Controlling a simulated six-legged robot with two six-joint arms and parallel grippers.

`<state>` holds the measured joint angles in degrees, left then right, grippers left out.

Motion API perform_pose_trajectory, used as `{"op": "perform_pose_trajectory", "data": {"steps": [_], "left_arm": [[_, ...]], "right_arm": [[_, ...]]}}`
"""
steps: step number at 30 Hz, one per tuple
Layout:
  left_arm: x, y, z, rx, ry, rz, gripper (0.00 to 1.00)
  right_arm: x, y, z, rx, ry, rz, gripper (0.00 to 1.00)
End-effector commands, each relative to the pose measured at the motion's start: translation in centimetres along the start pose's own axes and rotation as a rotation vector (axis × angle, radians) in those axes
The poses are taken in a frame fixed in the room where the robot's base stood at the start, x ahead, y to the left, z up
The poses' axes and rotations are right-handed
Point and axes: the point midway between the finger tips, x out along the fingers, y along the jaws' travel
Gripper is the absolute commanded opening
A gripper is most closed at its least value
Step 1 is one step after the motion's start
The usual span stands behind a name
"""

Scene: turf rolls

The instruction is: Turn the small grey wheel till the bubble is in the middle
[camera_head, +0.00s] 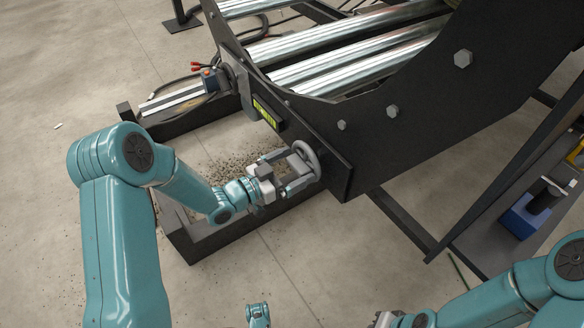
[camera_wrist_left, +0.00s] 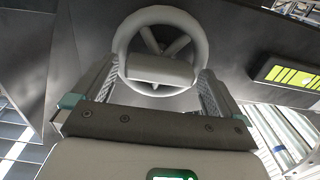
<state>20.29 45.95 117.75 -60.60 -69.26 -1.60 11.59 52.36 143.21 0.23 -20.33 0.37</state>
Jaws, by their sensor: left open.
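The small grey wheel (camera_head: 308,160) is mounted near the lower end of the black machine frame. In the left wrist view the wheel (camera_wrist_left: 160,18) faces me, with its spokes showing. My left gripper (camera_head: 297,174) is open, with one finger on each side of the wheel's lower part; in the wrist view its fingers (camera_wrist_left: 157,88) flank the rim. I cannot tell whether they touch it. The level with a yellow-green window (camera_head: 265,113) sits left of the wheel; it also shows in the wrist view (camera_wrist_left: 292,75). Dark marks cross the window, but the bubble's place is unclear.
Shiny metal rollers (camera_head: 350,62) lie in the black frame (camera_head: 420,120). A blue object (camera_head: 524,216) lies on a dark shelf at right. Soil crumbs litter the floor. Part of my right arm shows at lower right.

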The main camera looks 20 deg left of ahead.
Motion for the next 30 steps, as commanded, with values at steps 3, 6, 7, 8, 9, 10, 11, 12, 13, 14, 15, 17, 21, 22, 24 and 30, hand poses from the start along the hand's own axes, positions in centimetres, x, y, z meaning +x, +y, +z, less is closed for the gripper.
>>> {"op": "perform_pose_trajectory", "data": {"steps": [3, 6, 7, 8, 9, 10, 11, 12, 13, 14, 15, 17, 21, 22, 24, 30], "left_arm": [[-0.01, 0.03, 0.0, -0.001, 0.0, 0.0, 1.0], [-0.03, 0.03, 0.01, 0.0, 0.0, 0.0, 0.87], [-0.03, 0.03, 0.01, 0.0, 0.0, 0.0, 0.77], [-0.04, 0.03, 0.01, 0.0, 0.0, 0.0, 0.67], [-0.04, 0.03, 0.01, 0.0, 0.0, 0.0, 0.54], [-0.04, 0.03, 0.01, 0.0, 0.0, 0.0, 0.51], [-0.05, 0.03, 0.01, 0.0, 0.0, 0.0, 0.51], [-0.05, 0.02, 0.01, 0.0, 0.0, 0.0, 0.51], [-0.05, 0.02, 0.01, -0.001, 0.0, 0.0, 0.51], [-0.05, 0.02, 0.01, -0.002, 0.0, 0.0, 0.51], [-0.06, 0.02, 0.01, -0.005, 0.0, 0.0, 0.51], [-0.06, 0.01, 0.0, -0.013, 0.0, 0.0, 0.51], [-0.06, -0.01, -0.04, -0.056, 0.0, 0.0, 0.51], [-0.06, -0.02, -0.04, -0.07, 0.0, 0.0, 0.51], [-0.05, -0.03, -0.06, -0.111, 0.0, 0.0, 0.51], [-0.05, -0.08, -0.09, -0.269, 0.0, 0.001, 0.51]], "right_arm": [[-0.03, 0.0, -0.01, 0.0, 0.0, 0.0, 0.0], [-0.03, 0.0, -0.01, 0.0, 0.0, 0.0, 0.0], [-0.03, 0.0, -0.01, 0.0, 0.0, 0.0, 0.0], [-0.03, 0.0, -0.01, 0.0, 0.0, 0.0, 0.0], [-0.03, 0.0, -0.01, 0.0, 0.0, 0.0, 0.0], [-0.03, 0.0, -0.01, 0.0, 0.0, 0.0, 0.0], [-0.03, 0.0, -0.01, 0.0, 0.0, 0.0, 0.0], [-0.02, -0.01, -0.01, 0.0, 0.0, 0.0, 0.0], [-0.03, -0.01, 0.0, 0.0, 0.0, 0.0, 0.0], [-0.03, -0.01, 0.0, 0.0, 0.0, 0.0, 0.0], [-0.04, -0.02, 0.0, 0.0, 0.0, 0.0, 0.0], [-0.07, -0.03, 0.0, 0.0, 0.0, 0.0, 0.0], [-0.21, -0.09, 0.04, -0.001, -0.001, 0.0, 0.0], [-0.25, -0.12, 0.05, -0.001, -0.001, 0.0, 0.0], [-0.36, -0.17, 0.07, -0.002, -0.002, 0.0, 0.0], [-0.81, -0.41, 0.18, -0.005, -0.005, -0.001, 0.0]]}}
